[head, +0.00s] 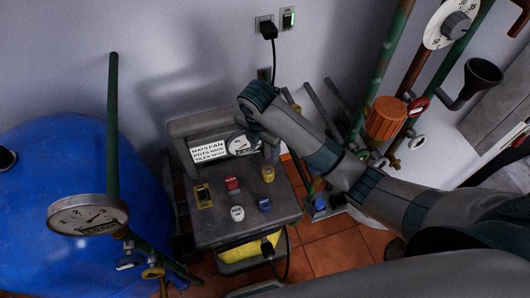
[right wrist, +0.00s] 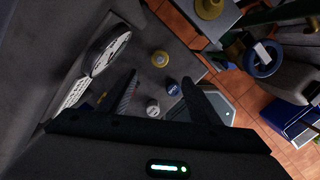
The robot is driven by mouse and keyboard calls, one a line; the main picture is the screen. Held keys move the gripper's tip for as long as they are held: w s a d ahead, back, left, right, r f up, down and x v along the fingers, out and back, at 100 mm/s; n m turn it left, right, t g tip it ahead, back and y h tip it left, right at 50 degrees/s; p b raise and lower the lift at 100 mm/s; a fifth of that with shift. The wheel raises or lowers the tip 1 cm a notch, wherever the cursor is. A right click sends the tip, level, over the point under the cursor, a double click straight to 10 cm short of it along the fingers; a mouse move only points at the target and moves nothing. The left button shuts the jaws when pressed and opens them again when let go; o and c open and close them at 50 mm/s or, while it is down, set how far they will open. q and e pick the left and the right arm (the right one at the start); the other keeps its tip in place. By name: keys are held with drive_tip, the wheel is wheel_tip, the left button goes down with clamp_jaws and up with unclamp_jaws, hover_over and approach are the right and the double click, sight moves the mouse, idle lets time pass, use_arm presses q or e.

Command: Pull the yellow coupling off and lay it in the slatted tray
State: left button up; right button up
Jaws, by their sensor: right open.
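A second yellow flanged piece (right wrist: 210,8) sits on a grey surface at the top edge of the right wrist view. I cannot tell which of them is the coupling. I cannot make out the slatted tray. My left gripper is not in view.
Pipes with an orange cap (head: 385,118) stand right. A blue drum (head: 50,170) and gauge (head: 88,215) stand left.

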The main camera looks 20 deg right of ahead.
sight(268, 170)
drive_tip(key=f, duration=0.5)
drive_tip(key=d+f+p, duration=0.1)
drive_tip(key=f, duration=0.5)
drive_tip(key=w+f+p, duration=0.1)
drive_tip(key=f, duration=0.5)
drive_tip(key=shift+w+d+f, duration=0.1)
drive_tip(key=shift+d, duration=0.3)
drive_tip(key=c, duration=1.3)
drive_tip(key=shift+o, duration=0.2)
drive_tip(key=shift+r, duration=0.2)
drive_tip(key=shift+r+p, duration=1.75)
drive_tip(key=shift+p, duration=0.4)
drive_tip(key=shift+r, duration=0.1)
drive_tip(key=shift+r+p, duration=1.9)
drive_tip(key=shift+p, duration=0.35)
